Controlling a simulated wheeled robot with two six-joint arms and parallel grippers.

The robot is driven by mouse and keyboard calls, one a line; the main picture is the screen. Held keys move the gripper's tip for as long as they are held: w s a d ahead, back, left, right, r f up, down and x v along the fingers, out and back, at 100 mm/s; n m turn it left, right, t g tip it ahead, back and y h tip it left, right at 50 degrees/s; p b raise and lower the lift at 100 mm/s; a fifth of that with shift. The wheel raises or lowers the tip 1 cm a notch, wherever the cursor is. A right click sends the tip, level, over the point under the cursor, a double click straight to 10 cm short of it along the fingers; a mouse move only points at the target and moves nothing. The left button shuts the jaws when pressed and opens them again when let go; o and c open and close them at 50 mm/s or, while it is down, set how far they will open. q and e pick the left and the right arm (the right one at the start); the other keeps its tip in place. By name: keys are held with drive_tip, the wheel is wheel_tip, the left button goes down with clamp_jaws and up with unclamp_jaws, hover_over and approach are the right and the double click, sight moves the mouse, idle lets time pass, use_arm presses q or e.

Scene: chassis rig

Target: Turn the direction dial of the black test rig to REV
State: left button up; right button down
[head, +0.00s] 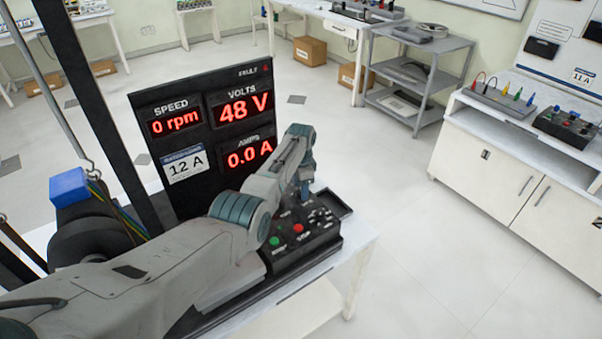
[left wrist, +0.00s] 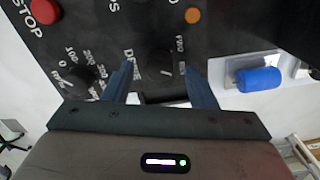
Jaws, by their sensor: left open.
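The black test rig (head: 322,240) stands on a white table, its control panel partly hidden behind my left arm in the head view. In the left wrist view the direction dial (left wrist: 154,62) is a dark knob on the black panel, beside a partly readable "DIR" label and small white position marks. In the head view the left gripper (head: 303,193) is low over the panel. My right gripper is not in view.
The red stop button (head: 298,228) and green button (head: 275,241) are close to my left arm. A second dial (left wrist: 78,78) sits left of the fingers. The display (head: 215,130) reads 0 rpm, 48 V and 0.0 A. Free floor lies right of the table.

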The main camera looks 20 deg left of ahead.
use_arm(q)
wheel_tip(320, 180, up, 10)
drive_tip(key=b, duration=0.1)
drive_tip(key=shift+f+b, duration=0.25)
drive_tip(key=shift+b, duration=0.1)
